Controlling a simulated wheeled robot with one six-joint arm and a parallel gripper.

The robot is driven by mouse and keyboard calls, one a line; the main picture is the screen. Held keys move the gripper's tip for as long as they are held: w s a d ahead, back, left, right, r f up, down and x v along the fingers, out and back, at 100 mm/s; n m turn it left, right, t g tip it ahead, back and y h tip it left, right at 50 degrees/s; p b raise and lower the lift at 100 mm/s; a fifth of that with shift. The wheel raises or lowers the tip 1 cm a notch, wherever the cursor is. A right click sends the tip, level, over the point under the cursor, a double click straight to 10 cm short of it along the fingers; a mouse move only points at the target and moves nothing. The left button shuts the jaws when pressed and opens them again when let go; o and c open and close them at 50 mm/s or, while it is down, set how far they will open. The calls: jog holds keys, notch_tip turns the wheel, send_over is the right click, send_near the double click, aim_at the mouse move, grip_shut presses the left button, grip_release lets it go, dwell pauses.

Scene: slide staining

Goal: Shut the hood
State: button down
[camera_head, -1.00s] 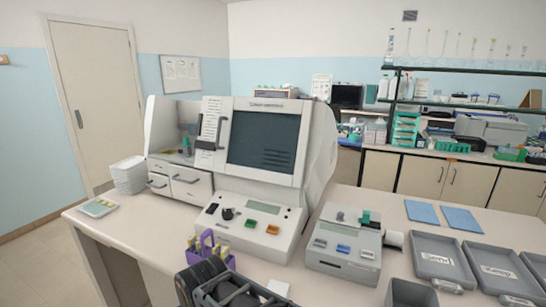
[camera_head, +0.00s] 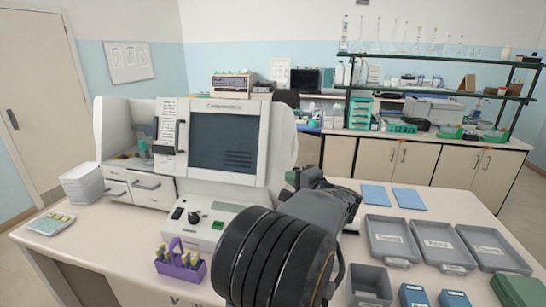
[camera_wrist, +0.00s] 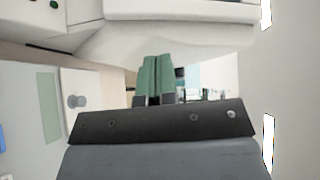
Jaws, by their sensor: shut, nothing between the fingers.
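The white staining machine (camera_head: 282,140) stands on the bench at the left of the head view. Its front hood panel (camera_head: 235,108) has a dark window (camera_head: 225,143) and a vertical handle (camera_head: 178,136) at its left side. I cannot tell for sure how far the hood stands open. My gripper (camera_head: 293,177) is beside the machine's right side, partly hidden by my arm, and apart from the handle. In the wrist view, the green fingers of my gripper (camera_wrist: 156,78) are together and empty, with pale machine surfaces around them.
A purple rack (camera_head: 181,264) stands in front of the machine. White stacked dishes (camera_head: 83,184) stand at the left. My arm covers the bench's middle front.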

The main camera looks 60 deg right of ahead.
jog(key=s+d+h, duration=0.1)
jog(key=s, duration=0.1)
jog(key=m+p, duration=0.1)
jog(key=p, duration=0.3)
send_near(267, 156)
jog(key=w+d, duration=0.1)
jog(key=d, duration=0.2)
jog(key=w+p, duration=0.1)
jog(key=w, duration=0.2)
jog(key=shift+w+r, duration=0.1)
jog(key=shift+w, duration=0.1)
jog(key=shift+w+a+p, duration=0.2)
jog(key=shift+w+p, duration=0.25)
jog(key=shift+w, duration=0.25)
